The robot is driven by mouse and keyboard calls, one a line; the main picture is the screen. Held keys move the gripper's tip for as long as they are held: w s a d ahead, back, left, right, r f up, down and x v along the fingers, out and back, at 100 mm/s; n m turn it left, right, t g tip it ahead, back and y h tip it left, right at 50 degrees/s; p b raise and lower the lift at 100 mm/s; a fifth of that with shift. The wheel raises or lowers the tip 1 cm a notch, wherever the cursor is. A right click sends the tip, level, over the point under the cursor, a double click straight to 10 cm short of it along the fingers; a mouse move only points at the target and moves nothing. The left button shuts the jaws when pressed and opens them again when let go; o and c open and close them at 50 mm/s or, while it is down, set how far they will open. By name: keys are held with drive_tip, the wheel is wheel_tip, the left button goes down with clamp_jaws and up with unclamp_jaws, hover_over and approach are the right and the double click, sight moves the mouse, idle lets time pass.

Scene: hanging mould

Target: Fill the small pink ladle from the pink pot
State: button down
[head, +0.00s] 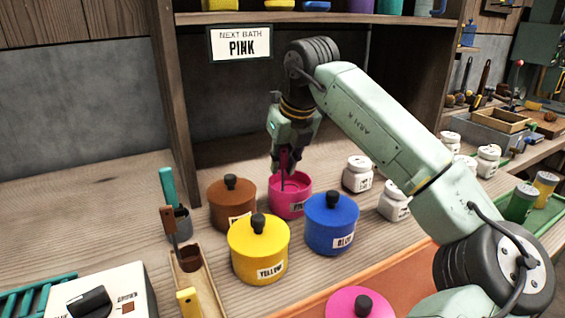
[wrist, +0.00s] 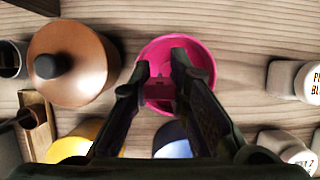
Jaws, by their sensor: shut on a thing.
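The pink pot (head: 289,208) stands open on the wooden bench between the brown and blue pots, with pink contents inside. In the wrist view its round pink rim (wrist: 207,58) lies under my fingers. My gripper (head: 282,158) is right above the pot, pointing down, shut on the small pink ladle (head: 284,164). The ladle's handle reaches down into the pot opening; its bowl is hidden or too small to tell. In the wrist view a darker pink part of the ladle (wrist: 161,89) shows between my fingertips (wrist: 168,76).
Lidded brown (head: 231,200), yellow (head: 259,250) and blue (head: 331,224) pots crowd around the pink one. A pink lid (head: 359,303) lies in front. White jars (head: 358,174) stand to the right. A sign (head: 240,44) reads "NEXT BATH PINK". A shelf (head: 330,18) runs above.

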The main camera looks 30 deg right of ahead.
sight(282, 147)
drive_tip(key=shift+r+p, duration=2.4)
drive_tip(key=shift+r, duration=0.95)
drive_tip(key=shift+a, duration=0.1)
